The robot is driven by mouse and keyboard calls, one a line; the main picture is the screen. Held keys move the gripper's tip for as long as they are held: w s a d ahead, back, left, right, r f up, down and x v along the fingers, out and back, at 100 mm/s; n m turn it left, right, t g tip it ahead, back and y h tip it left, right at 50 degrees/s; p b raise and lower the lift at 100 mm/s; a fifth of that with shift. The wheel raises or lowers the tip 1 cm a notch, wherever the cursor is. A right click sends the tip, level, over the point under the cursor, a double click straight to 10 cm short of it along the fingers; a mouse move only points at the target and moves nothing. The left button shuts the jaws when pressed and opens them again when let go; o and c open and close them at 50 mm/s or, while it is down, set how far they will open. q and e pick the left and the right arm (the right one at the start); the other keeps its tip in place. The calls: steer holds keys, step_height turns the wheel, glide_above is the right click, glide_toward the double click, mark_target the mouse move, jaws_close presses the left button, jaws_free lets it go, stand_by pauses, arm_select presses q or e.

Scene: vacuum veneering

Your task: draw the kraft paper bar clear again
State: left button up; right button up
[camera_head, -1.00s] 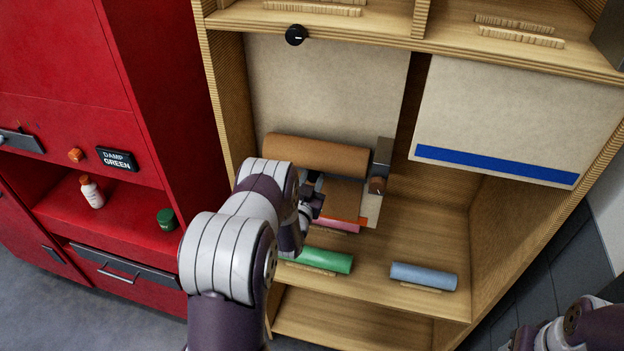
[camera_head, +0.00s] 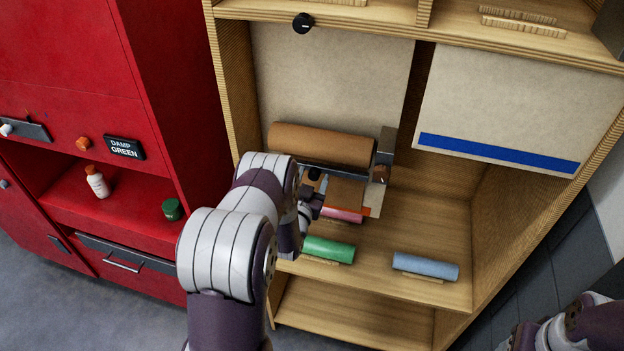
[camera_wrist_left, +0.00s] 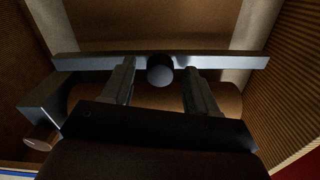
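The brown kraft paper roll (camera_head: 320,145) lies across the left bay of the wooden cabinet, with paper hanging below it (camera_head: 345,193). A dark metal bar (camera_head: 345,173) runs along under the roll's front; in the left wrist view this grey bar (camera_wrist_left: 225,61) spans the picture and carries a round black knob (camera_wrist_left: 160,70). My left gripper (camera_head: 313,184) is at the bar's left part. In the left wrist view its two fingers (camera_wrist_left: 160,88) stand either side of the knob with gaps, so it is open. My right arm shows at the lower right; its fingers cannot be made out.
A grey bracket (camera_head: 387,146) stands at the roll's right end. Green (camera_head: 328,249), pink (camera_head: 343,215) and blue (camera_head: 426,265) rolls lie on the shelf. A panel with a blue strip (camera_head: 498,152) hangs at the right. A red cabinet (camera_head: 100,70) stands left.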

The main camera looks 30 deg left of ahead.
arm_select(q)
steer(key=shift+s, duration=0.1)
steer(key=b+v, duration=0.3)
steer(key=v, duration=0.9)
steer(key=shift+s, duration=0.3)
